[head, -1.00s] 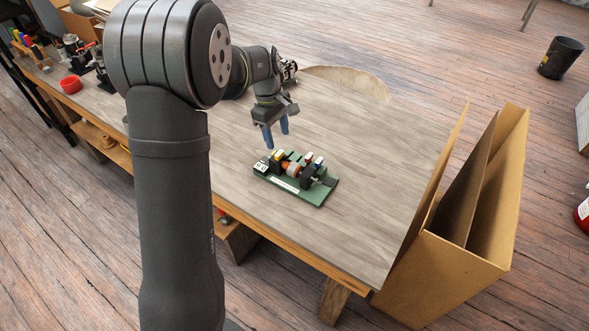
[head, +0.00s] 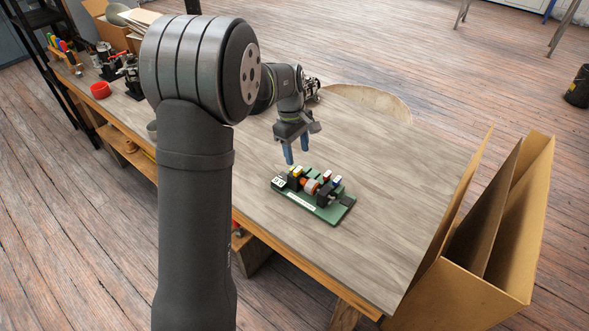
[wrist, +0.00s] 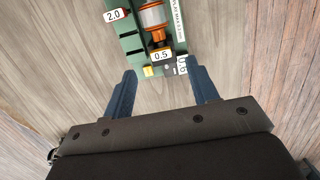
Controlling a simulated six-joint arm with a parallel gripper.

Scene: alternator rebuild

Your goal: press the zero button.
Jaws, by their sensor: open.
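A green test fixture (head: 342,207) lies on the workbench, carrying an orange-and-silver cylindrical part (wrist: 153,15), black blocks and coloured tabs. A small display (head: 279,182) sits at its left end in the head view; it shows partly, edge-on, in the wrist view (wrist: 182,65). Beside it in the wrist view are a yellow block (wrist: 148,71) and a small pale knob (wrist: 168,70); I cannot tell whether either is the zero button. My gripper (head: 297,157) is open and empty, pointing down above the bench near the fixture's display end. Its fingers appear apart from the fixture.
Cardboard dividers (head: 470,265) stand at the bench's right end. A red ring (head: 100,90) and tools lie at the far left. A round wooden disc (head: 375,101) is behind the bench. The bench top around the fixture is clear.

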